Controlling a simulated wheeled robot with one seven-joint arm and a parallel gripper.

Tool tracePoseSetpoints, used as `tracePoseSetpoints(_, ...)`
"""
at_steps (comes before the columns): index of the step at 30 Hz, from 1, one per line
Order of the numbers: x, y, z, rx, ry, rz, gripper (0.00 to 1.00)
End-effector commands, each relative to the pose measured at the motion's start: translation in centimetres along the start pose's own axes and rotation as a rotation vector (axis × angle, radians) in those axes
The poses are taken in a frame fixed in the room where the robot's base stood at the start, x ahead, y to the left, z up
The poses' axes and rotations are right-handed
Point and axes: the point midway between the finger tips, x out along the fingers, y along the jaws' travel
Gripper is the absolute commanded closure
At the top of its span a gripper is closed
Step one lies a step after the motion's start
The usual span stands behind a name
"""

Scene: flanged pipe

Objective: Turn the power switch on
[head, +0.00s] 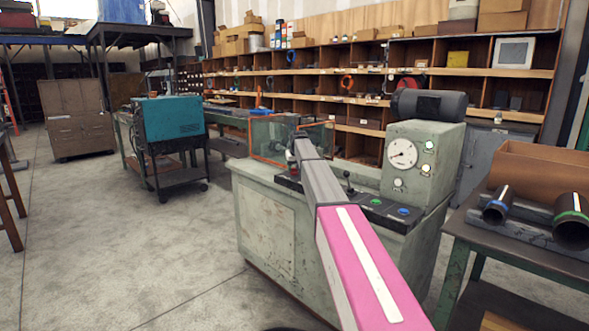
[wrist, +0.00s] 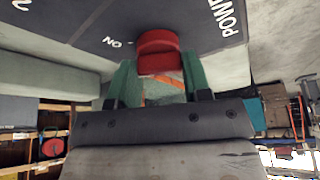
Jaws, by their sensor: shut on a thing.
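The power switch (wrist: 160,45) is a red knob on a dark grey panel (wrist: 85,22); "ON" and part of "POWER" show beside it, upside down in the wrist view. My gripper (wrist: 159,70) has its two green fingers on either side of the knob, shut on it. In the head view, the far end of my arm reaches over the pale green machine (head: 265,215), to the near side of its clear orange-framed guard (head: 275,140).
A gauge column (head: 403,156) stands on the machine's right, with green and blue buttons on the panel in front. A table (head: 510,237) with dark pipes (head: 572,222) is at the right. A teal unit (head: 170,118) on a cart stands at the left. Open floor lies at front left.

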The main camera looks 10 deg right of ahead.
Motion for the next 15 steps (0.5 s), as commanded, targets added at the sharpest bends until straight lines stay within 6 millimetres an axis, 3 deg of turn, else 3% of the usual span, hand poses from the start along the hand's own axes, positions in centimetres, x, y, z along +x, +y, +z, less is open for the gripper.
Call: tracePoseSetpoints(15,-0.02,-0.13,-0.01,0.273,-0.001,0.113,0.79)
